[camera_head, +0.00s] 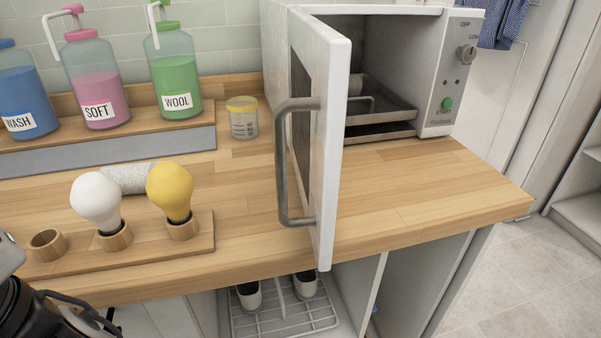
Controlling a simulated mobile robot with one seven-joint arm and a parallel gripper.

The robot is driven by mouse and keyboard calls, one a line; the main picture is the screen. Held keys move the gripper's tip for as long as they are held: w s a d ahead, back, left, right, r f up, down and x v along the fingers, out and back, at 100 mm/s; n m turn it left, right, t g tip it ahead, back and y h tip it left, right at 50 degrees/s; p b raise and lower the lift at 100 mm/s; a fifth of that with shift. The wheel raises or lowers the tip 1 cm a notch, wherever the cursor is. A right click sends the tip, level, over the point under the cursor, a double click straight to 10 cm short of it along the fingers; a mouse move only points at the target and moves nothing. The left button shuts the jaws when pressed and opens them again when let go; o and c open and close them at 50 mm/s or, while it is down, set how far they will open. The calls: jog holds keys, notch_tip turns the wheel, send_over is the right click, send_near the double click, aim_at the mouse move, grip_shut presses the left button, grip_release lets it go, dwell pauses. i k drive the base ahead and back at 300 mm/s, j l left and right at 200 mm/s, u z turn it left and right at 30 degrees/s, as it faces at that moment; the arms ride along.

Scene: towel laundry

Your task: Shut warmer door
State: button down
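The warmer (400,70) is a white box at the back right of the wooden counter. Its door (331,140) is hinged at the left and stands wide open, swung out toward me past the counter's front edge. A grey bar handle (284,165) is on the door's left face. Inside the warmer a dark metal tray (383,103) shows. A knob and a green button are on its right panel (455,70). Part of my arm shows at the lower left, apart from the door; my gripper's fingers are not in view.
Wash (15,90), soft (95,82) and wool (175,75) bottles stand at the back left. A yellow-lidded jar (243,118) is left of the door. White (97,200) and yellow (170,190) bulbs stand in a wooden holder (140,252). Shoes (306,285) sit on a rack below.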

aim_at(318, 56)
jog(key=k+j, duration=0.25)
jog(key=j, duration=0.2)
jog(key=k+j+z, duration=0.1)
jog(key=k+j, duration=0.15)
jog(key=j, duration=0.2)
jog(key=k+j, duration=0.3)
jog(key=j, duration=0.15)
jog(key=z, duration=0.05)
